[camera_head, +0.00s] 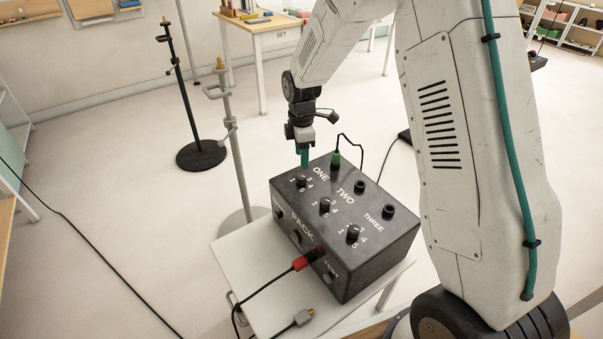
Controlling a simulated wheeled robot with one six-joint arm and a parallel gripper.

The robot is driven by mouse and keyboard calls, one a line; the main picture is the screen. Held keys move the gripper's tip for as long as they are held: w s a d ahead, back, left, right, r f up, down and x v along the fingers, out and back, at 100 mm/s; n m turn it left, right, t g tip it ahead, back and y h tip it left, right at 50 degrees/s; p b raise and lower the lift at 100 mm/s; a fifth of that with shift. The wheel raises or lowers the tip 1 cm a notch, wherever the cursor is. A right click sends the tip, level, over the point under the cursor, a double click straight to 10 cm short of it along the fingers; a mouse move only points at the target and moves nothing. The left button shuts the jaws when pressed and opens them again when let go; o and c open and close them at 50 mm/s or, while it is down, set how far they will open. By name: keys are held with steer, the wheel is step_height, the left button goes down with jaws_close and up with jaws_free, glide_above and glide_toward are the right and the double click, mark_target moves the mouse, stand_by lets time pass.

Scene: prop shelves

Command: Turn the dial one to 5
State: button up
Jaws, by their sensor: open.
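A dark control box (360,262) stands on a small white table. Its top carries three black dials with numbers around them, labelled ONE, TWO and THREE. Dial one (301,182) is at the far left corner. Dial two (324,205) and dial three (352,234) follow toward the near side. The pointer of dial one is too small to read. My gripper (304,161) points down just above and behind dial one, apparently apart from it. One teal finger shows, and the jaws are open with nothing seen between them.
A green plug (335,160) with a black wire stands up from the box top near two sockets. A red plug (305,260) sticks out of the front, its cable crossing the white table (262,268). A grey stand (233,140) rises close behind the box.

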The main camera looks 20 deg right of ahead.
mark_target(301, 176)
steer(key=shift+w+f+n, duration=0.1)
steer(key=shift+f+n, duration=0.1)
steer(key=shift+n, duration=0.4)
step_height(301, 176, down, 8)
steer(key=shift+r, duration=0.2)
steer(key=c, duration=1)
